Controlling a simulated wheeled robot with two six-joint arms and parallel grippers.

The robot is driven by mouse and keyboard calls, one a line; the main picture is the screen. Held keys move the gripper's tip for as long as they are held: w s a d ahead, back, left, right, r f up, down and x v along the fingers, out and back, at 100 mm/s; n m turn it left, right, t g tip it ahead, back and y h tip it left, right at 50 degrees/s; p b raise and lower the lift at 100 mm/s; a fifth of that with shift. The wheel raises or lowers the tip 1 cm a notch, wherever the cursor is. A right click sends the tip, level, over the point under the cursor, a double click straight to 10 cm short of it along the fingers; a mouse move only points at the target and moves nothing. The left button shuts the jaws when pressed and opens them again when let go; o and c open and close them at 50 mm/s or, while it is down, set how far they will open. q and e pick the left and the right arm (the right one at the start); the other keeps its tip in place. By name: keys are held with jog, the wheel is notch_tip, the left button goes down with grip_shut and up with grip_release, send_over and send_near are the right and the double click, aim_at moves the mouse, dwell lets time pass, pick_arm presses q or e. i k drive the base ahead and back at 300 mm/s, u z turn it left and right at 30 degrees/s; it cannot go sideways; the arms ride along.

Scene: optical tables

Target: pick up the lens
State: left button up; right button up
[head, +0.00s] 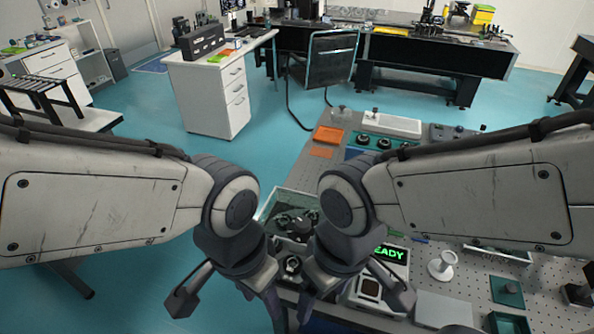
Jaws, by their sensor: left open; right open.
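I cannot pick out the lens for certain. A small round pale-rimmed piece (292,264) shows in the gap between my two grippers, but it is too small to identify. My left gripper (229,302) is open over the near left edge of the optical table, its fingers spread and nothing seen between them. My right gripper (353,302) is open above the near part of the table, in front of a device with a green "READY" display (390,253). My arms and grippers hide much of the table's near left part.
The perforated optical table (470,215) holds a clear-sided box (270,206) with dark parts, a white round stand (441,265), orange pads (328,134) and a knobbed panel (372,141). A white drawer cabinet (212,95) and a chair (331,60) stand beyond on blue floor.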

aim_at(292, 265)
jog(key=z, duration=0.05)
jog(key=k, duration=0.9)
jog(key=u, duration=0.45)
jog(key=i, duration=0.45)
jog(key=u, duration=0.05)
